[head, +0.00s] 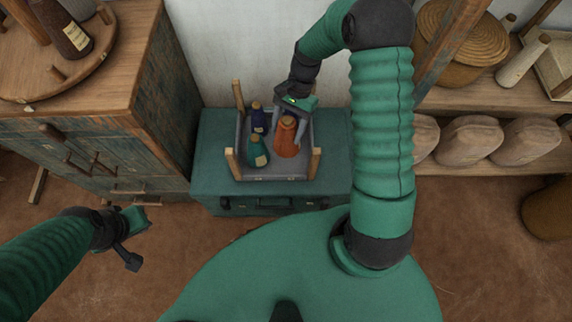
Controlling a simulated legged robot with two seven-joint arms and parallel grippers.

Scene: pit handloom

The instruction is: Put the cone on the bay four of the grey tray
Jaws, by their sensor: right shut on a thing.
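The grey tray (243,170) with wooden corner posts rests on the teal chest. My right gripper (289,128) reaches down from the back and is shut on the orange cone (287,145), with a finger on each side of its upper part. The cone is upright over the tray's right side; I cannot tell whether its base touches the floor. A green cone (258,152) stands at the front left of the tray and a dark blue cone (258,119) behind it. Bay marks are not legible. My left gripper (132,236) is empty at lower left, away from the tray; its jaw gap is unclear.
The teal chest (215,145) has bare top around the tray. A wooden cabinet (130,75) stands close on the left, with a round board (100,50) and a bottle (62,27) on it. Shelves (490,95) with baskets and pale rounded bundles (468,139) are at the right.

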